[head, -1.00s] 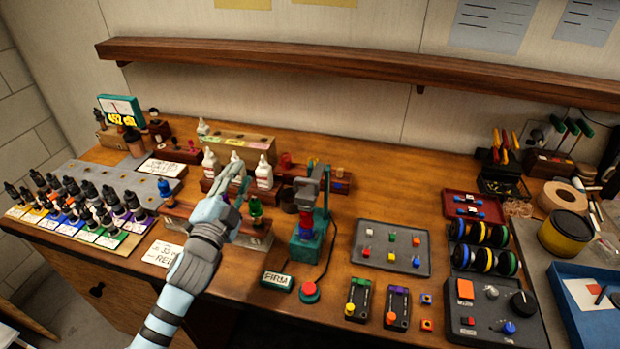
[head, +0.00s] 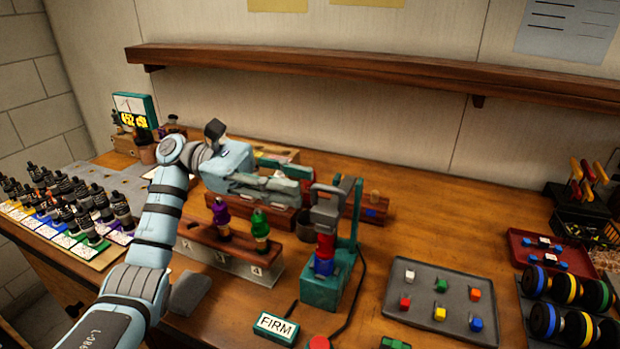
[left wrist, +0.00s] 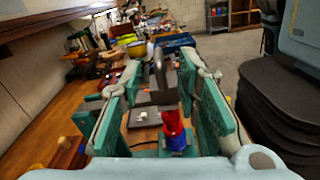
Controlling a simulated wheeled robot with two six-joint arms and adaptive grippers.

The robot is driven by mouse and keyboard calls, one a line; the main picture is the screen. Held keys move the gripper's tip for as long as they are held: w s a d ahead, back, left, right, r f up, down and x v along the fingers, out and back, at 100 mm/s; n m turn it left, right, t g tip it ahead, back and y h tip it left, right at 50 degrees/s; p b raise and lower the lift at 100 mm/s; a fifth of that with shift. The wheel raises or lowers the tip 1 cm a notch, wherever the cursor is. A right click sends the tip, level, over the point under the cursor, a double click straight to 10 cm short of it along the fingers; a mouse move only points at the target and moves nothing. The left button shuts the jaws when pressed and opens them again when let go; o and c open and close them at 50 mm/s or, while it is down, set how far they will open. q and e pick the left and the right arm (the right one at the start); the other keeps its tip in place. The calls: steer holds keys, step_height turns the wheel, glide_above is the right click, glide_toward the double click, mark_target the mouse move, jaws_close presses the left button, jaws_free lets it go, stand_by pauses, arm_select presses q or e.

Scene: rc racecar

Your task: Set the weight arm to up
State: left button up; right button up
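The weight arm (head: 337,192) is a grey lever on a teal stand (head: 346,262). It lies roughly level above a red and blue piece (head: 325,252). My left gripper (head: 297,188) points right at the lever's near left side, a little apart from it in the head view. In the left wrist view my left gripper (left wrist: 160,72) has its teal-padded fingers spread. The grey lever (left wrist: 158,88) and the red piece (left wrist: 173,124) show between them, and contact is unclear. My right gripper is out of view.
A FIRM sign (head: 275,328) and a red button (head: 319,342) lie in front of the stand. A bottle rack (head: 230,262) stands to the left. A grey tray of coloured cubes (head: 440,284) is to the right. A wooden shelf (head: 370,72) runs above.

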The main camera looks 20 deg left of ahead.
mark_target(327, 189)
arm_select(q)
steer(key=d+p, duration=0.1)
steer(key=d, duration=0.4)
steer(key=shift+w+r+p, duration=0.1)
steer(key=shift+p, duration=0.3)
steer(key=shift+s+d, duration=0.2)
steer(key=shift+d, duration=0.3)
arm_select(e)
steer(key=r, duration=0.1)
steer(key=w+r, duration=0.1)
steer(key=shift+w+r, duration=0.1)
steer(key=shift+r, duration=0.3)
arm_select(q)
steer(key=shift+c, duration=0.2)
